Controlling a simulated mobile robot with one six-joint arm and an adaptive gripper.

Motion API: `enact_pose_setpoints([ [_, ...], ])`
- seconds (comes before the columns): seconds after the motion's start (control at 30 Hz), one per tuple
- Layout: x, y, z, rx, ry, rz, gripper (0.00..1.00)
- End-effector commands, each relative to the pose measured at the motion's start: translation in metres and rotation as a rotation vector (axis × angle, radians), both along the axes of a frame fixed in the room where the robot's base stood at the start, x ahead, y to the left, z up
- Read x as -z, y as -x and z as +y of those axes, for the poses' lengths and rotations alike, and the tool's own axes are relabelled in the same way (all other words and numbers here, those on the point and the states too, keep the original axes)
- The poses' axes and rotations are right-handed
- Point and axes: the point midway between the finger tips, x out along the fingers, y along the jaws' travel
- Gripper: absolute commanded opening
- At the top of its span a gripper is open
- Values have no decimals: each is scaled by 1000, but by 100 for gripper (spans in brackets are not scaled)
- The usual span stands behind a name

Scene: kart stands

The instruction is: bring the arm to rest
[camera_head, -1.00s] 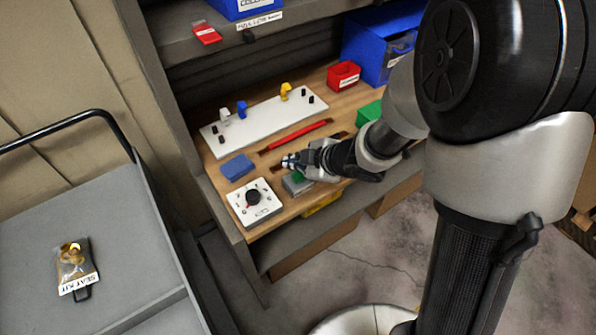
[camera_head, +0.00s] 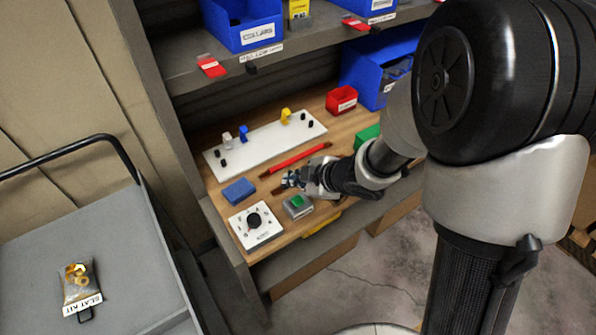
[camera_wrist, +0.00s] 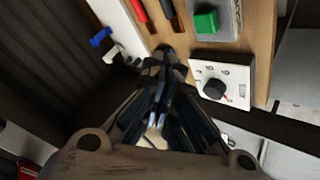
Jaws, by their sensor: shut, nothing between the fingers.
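My gripper (camera_head: 291,180) is shut and empty. In the head view it is above the wooden bench top (camera_head: 222,191), near the grey box with a green button (camera_head: 297,206). The wrist view shows its closed fingers (camera_wrist: 166,62) pointing toward the bench, with the white dial box (camera_wrist: 222,82) at their right and the green button (camera_wrist: 205,22) beyond. My arm reaches in from the right of the head view. No gap shows between the fingertips.
A white board with pegs (camera_head: 262,150), a red tool (camera_head: 298,160) and a blue block (camera_head: 238,190) lie on the bench. A red bin (camera_head: 341,100) and blue bins (camera_head: 243,25) stand behind. A grey cart (camera_head: 40,290) with a seat kit bag (camera_head: 80,285) is at left.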

Motion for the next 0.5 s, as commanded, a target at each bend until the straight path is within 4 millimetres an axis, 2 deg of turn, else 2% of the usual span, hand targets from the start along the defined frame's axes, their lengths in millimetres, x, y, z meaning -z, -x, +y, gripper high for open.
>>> enact_pose_setpoints([
  [0.17, -1, 0, 0, 2, 0, -1, 0],
  [0.27, -10, -5, -9, 44, 14, -11, 0],
  [0.37, -34, -13, -35, 173, 48, -27, 0],
  [0.43, -60, -16, -64, 317, 75, -36, 0],
  [0.5, -88, -9, -97, 487, 88, -30, 0],
])
